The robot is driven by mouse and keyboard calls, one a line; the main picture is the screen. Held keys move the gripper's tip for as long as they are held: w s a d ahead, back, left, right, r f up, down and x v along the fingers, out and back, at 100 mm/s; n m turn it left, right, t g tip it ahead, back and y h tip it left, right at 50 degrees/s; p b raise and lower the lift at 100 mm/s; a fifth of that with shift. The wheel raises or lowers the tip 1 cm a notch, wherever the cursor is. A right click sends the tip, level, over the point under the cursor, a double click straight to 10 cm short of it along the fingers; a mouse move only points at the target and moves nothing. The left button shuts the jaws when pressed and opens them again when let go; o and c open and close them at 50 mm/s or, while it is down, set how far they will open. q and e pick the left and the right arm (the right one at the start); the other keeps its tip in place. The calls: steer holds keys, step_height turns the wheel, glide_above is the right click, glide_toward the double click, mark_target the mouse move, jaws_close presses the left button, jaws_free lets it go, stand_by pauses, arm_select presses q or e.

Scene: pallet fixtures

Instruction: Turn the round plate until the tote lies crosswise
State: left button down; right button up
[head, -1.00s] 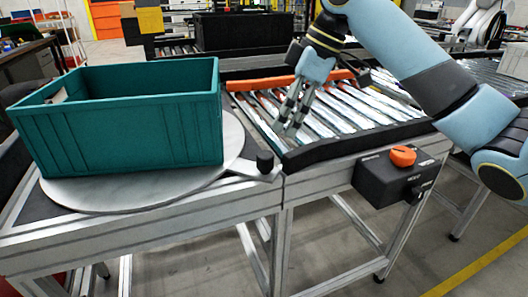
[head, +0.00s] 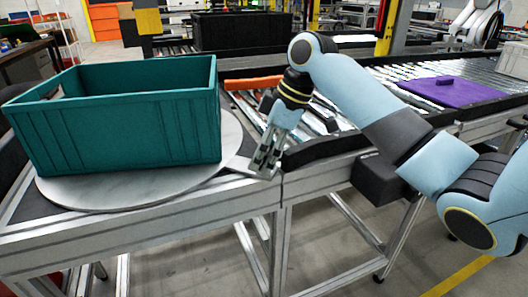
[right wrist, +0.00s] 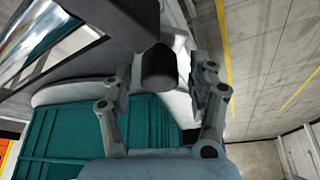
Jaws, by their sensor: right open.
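The teal tote (head: 120,120) stands on the round grey plate (head: 130,193) at the left of the head view, its long side facing me. It also shows in the right wrist view (right wrist: 90,132). A metal arm (head: 240,165) sticks out from the plate's right edge. Its dark upright knob (right wrist: 158,68) shows in the right wrist view between the two fingers of my right gripper (head: 264,160). The fingers are open, with a gap on each side of the knob. In the head view the gripper hides the knob. My left gripper is not in view.
A roller conveyor (head: 325,122) lies right of the plate, with an orange bar (head: 252,83) along its far side. A purple mat (head: 455,92) lies on the rollers farther right. A dark control box (head: 380,178) on the front rail is partly hidden by my right arm.

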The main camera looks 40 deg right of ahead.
jaws_close()
stand_by(0.4)
